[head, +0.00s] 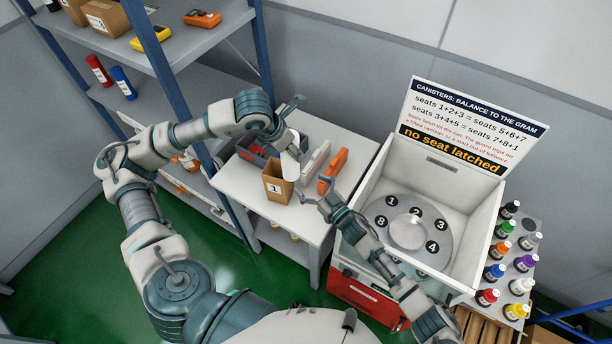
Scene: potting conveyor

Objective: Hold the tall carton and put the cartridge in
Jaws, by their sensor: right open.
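The tall brown carton (277,188), labelled 1, stands open-topped near the front edge of the small white table. A white cylinder (290,167), which looks like the cartridge, shows at the carton's back right rim; I cannot tell whether it is inside, above or behind it. My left gripper (290,122) is above the cylinder, at the end of the arm reaching in from the left. Its fingers are small and partly hidden, so its grip is unclear. My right gripper (312,198) is open and empty, just right of the carton and apart from it.
A grey device (315,163) and an orange device (333,170) stand right of the carton. A dark bin (254,152) lies behind it. The open white machine (372,180) with numbered seats stands at right, near my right arm. Shelves (190,38) rise at left.

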